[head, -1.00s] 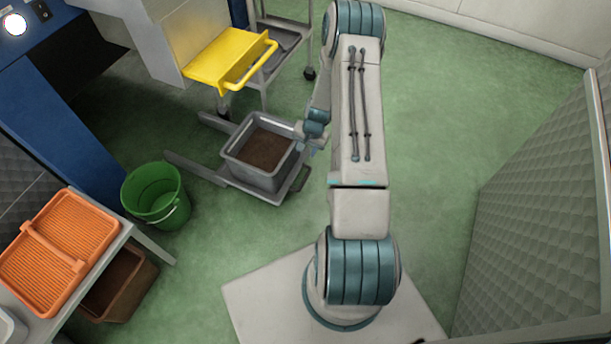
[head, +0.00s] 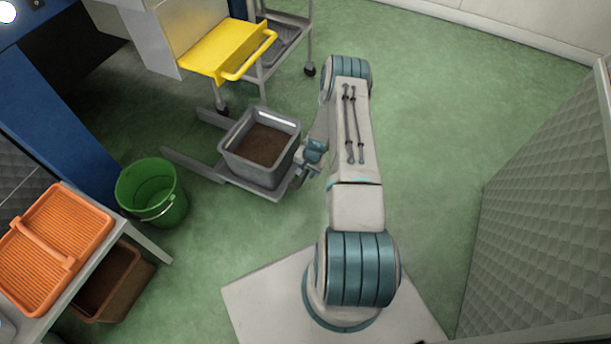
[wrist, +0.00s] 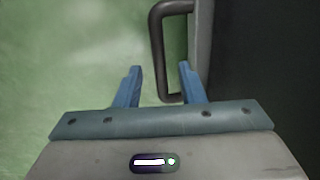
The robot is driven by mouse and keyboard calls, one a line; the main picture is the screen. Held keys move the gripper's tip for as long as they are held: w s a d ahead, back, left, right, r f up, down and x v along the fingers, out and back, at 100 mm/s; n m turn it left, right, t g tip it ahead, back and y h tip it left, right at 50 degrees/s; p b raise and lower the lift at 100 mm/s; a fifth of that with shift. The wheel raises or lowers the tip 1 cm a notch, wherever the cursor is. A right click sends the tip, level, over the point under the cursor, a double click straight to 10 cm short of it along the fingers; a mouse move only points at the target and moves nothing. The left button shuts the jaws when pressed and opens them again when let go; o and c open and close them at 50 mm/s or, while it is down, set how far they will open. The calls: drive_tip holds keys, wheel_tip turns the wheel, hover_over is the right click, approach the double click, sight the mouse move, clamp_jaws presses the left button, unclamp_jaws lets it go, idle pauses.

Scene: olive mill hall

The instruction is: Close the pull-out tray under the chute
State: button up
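The pull-out tray (head: 268,190) is a flat grey tray on two rails, standing out over the floor. A grey bin (head: 240,155) with brown, crumbly contents sits on it. In the wrist view the tray's dark bar handle (wrist: 157,48) stands ahead, joined to a grey edge on its right. My gripper (wrist: 160,78) is open, with its two blue fingers apart. The handle's near end shows between the fingers; I cannot tell whether they touch it. In the head view my gripper (head: 303,170) is at the tray's right side, and the handle is mostly hidden there.
A green bucket (head: 152,194) stands left of the tray. A trolley with a yellow top tray (head: 212,52) is behind it. An orange basket (head: 50,245) lies on a table at lower left, with a brown crate (head: 125,285) below. The floor on the right is clear.

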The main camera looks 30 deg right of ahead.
drive_tip(key=shift+w+a+f, duration=0.1)
drive_tip(key=shift+w+f, duration=0.05)
drive_tip(key=shift+f, duration=0.85)
clamp_jaws()
drive_tip(key=shift+w+b, duration=0.1)
drive_tip(key=shift+b, duration=0.2)
